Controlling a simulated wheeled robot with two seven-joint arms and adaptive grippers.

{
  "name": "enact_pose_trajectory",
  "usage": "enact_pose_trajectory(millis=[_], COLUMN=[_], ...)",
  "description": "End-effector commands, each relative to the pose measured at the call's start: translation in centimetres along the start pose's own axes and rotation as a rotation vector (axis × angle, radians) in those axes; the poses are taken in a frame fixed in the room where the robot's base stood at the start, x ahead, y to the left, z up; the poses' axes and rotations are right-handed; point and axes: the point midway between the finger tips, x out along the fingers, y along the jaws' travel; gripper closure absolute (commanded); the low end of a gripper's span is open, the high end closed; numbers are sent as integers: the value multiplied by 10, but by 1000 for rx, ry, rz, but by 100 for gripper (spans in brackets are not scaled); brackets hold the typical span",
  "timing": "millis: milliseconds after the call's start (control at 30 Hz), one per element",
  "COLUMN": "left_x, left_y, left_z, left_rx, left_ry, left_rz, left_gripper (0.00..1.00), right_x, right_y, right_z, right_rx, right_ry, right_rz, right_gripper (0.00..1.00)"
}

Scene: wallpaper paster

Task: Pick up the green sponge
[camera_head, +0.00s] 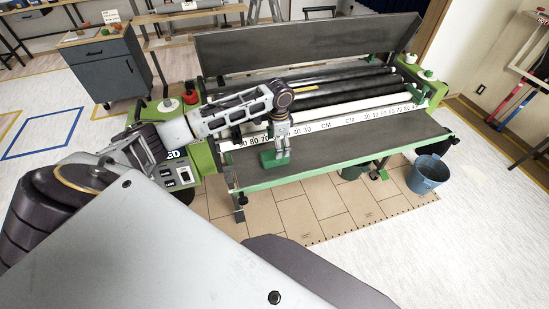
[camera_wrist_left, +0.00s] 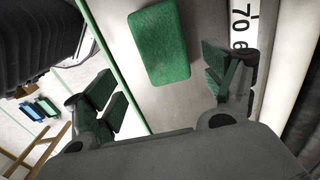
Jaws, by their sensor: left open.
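The green sponge (camera_head: 268,160) is a rectangular block on the machine's grey front table, near its front left edge. It shows whole in the left wrist view (camera_wrist_left: 160,42), lying flat beyond the fingertips and roughly between their lines. My left gripper (camera_head: 281,150) points down at the sponge and hides part of it in the head view. In the left wrist view my left gripper (camera_wrist_left: 160,82) is open, with green-looking pads on both sides and nothing between them. The sponge appears free of the fingers. My right gripper is not in view.
A white centimetre ruler bar (camera_head: 335,118) runs behind the table, with dark rollers (camera_head: 345,88) and an upright grey panel (camera_head: 305,45) beyond it. A blue bucket (camera_head: 428,174) stands at the right. The table's right part (camera_head: 380,138) is clear.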

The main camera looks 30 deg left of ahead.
Motion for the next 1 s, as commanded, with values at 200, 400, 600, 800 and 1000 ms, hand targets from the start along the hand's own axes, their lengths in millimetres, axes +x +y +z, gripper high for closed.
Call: enact_pose_trajectory(millis=[200,400,600,800,1000], left_x=[18,20,20,31,53], left_y=[0,0,0,-3,-7], left_z=[0,0,0,1,3], left_rx=[-1,0,0,0,-1], left_ry=[-1,-1,-1,-1,-2], left_rz=[-1,-1,-1,0,1], left_gripper=[16,16,16,16,16], right_x=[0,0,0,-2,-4], right_y=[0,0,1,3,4], right_z=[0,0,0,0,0], right_rx=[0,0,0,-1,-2], right_ry=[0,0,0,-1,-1], right_rz=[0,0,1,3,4], right_gripper=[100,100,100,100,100])
